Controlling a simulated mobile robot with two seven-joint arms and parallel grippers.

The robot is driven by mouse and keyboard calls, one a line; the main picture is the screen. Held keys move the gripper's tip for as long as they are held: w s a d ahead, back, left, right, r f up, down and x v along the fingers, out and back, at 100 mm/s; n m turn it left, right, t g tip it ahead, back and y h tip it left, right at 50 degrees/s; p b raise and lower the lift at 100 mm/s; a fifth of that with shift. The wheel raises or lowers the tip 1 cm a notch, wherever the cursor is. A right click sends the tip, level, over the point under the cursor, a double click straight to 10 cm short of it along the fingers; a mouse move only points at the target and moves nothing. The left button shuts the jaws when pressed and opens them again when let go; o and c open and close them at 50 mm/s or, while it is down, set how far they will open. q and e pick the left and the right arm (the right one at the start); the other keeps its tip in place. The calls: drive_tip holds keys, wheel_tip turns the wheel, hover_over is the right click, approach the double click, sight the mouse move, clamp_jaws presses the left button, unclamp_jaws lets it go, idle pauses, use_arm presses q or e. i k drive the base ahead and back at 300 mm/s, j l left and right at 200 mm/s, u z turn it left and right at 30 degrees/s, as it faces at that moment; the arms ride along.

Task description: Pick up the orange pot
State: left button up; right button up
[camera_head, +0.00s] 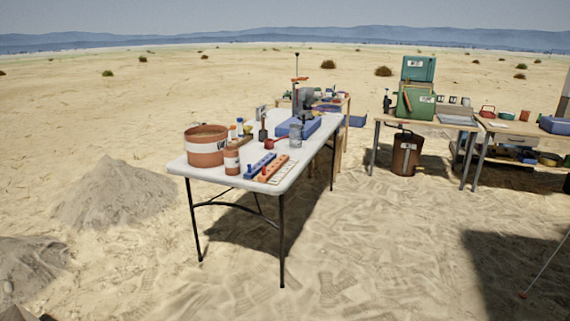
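A wide orange pot (203,160) with a pale label band stands upright at the near left end of the white folding table (310,155). It seems filled with something brown. A smaller orange container (232,162) with a pale label stands just to its right and hides part of the pot's side. Neither of my grippers is in view. Nothing touches the pot from my side.
A blue rack (260,165), an orange rack (272,170), a glass jar (296,136) and a blue tray (312,125) share the table. Sand piles (112,190) lie to the left. Loaded wooden tables (450,118) stand at the right. Sand before the table is open.

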sight(230, 154)
drive_tip(key=i, duration=1.45)
